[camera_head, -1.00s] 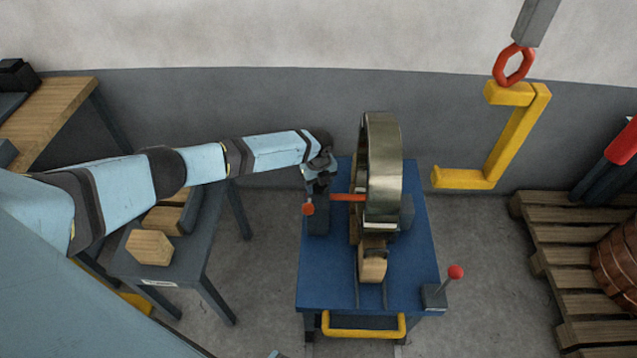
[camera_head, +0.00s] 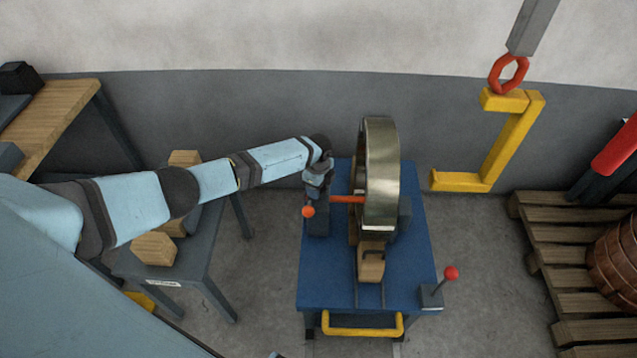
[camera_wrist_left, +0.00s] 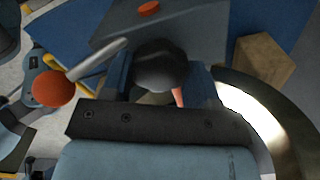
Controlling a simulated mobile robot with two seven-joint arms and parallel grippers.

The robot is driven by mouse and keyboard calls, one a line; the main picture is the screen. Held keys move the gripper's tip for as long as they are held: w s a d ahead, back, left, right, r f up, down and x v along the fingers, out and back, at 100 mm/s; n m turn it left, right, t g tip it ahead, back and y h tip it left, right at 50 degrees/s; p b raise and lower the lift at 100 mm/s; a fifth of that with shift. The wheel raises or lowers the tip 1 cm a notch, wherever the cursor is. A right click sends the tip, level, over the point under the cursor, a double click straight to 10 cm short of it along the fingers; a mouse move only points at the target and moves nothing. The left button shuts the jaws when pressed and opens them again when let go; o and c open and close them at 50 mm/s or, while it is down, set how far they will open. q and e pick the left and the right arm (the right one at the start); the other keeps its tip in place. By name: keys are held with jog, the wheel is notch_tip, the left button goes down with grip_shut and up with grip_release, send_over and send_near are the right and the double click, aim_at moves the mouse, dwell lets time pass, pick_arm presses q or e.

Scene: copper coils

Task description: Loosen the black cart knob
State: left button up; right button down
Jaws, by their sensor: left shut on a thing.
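The black knob (camera_wrist_left: 160,66) shows as a dark round ball between the two fingers of my left gripper (camera_wrist_left: 160,85) in the left wrist view. The fingers are shut on it, one on each side. In the head view my left gripper (camera_head: 318,190) is at the left back of the blue cart (camera_head: 410,265), above a dark block, and hides the knob there. A metal coil (camera_head: 381,175) stands upright on the cart, close to the right of the gripper. My right gripper is not in view.
A red-tipped lever (camera_head: 308,211) is right beside the gripper; another (camera_head: 451,273) stands at the cart's front right. A red rod (camera_head: 348,199) reaches the coil. A yellow hook (camera_head: 505,140) hangs at right, near a pallet (camera_head: 560,255). A grey stand (camera_head: 200,265) is at left.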

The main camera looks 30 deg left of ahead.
pick_arm(q)
jog(key=n+p, duration=0.1)
jog(key=n, duration=0.1)
jog(key=shift+r+n, duration=0.1)
jog(key=shift+n, duration=0.3)
jog(key=n+p, duration=0.2)
jog(key=n, duration=0.2)
jog(key=shift+n, duration=0.3)
jog(key=n+p, duration=0.1)
jog(key=n, duration=0.2)
jog(key=shift+n, duration=0.3)
jog(key=n+p, duration=0.1)
jog(key=n, duration=0.2)
jog(key=shift+n+p, duration=0.3)
jog(key=shift+p, duration=0.05)
jog(key=n+p, duration=0.1)
jog(key=n, duration=0.2)
jog(key=shift+n, duration=0.3)
jog(key=n+p, duration=0.1)
jog(key=n, duration=0.2)
jog(key=shift+n, duration=0.3)
jog(key=n, duration=0.3)
jog(key=shift+n, duration=0.3)
jog(key=shift+n+p, duration=0.4)
jog(key=shift+n, duration=1.3)
